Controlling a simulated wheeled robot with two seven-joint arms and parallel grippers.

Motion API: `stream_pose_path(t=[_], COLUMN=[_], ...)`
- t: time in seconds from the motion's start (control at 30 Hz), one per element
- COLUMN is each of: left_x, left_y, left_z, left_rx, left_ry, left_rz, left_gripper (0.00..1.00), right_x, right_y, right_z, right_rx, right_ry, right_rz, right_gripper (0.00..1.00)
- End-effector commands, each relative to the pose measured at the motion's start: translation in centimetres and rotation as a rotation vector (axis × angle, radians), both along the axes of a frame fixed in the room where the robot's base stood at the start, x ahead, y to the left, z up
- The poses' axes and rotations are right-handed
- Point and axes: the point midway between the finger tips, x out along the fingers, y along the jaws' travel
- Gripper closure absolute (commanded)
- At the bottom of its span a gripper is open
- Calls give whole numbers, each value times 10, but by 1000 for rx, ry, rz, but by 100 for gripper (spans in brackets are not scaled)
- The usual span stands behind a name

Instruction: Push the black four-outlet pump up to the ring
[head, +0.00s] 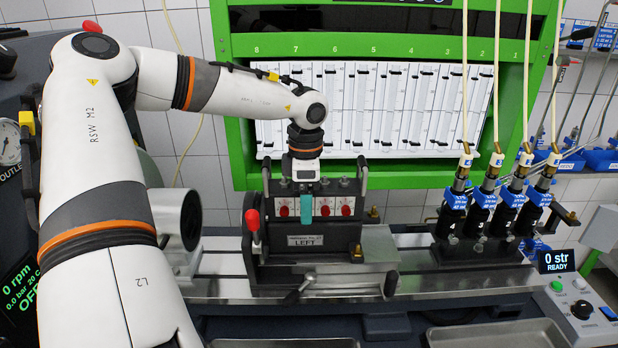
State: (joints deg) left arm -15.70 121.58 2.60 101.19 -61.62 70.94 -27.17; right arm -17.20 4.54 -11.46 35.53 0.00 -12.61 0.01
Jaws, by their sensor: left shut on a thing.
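The black pump (349,241) sits on the bench rail in the middle of the head view. It has a row of red-centred outlets, one hidden behind a teal finger, and a plate reading LEFT. My left gripper (306,207) reaches down from above and is shut on the pump's upper part; the exact grip point is hard to see. A grey metal ring (190,220), likely the one meant, stands to the left of the pump, partly behind my left arm. A clear gap shows between ring and pump. My right gripper is not in view.
A red-knobbed lever (253,221) stands at the pump's left side. A metal clamp block (380,245) is at its right. A green frame (238,120) with measuring tubes rises behind.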

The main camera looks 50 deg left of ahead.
Motion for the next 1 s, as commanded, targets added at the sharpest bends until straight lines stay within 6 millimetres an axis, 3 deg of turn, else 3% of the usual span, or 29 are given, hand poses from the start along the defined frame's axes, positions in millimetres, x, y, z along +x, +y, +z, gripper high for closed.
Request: stream_pose_path(t=[0.97, 1.0], left_x=[-10, -10], left_y=[9, 9], left_z=[1, 1], left_rx=[4, 4], left_ry=[0, 0], left_rz=[0, 0], left_gripper=[95, 22], right_x=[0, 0], right_y=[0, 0], right_z=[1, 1], right_rx=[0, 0], right_ry=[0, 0], right_rz=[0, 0], right_gripper=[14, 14])
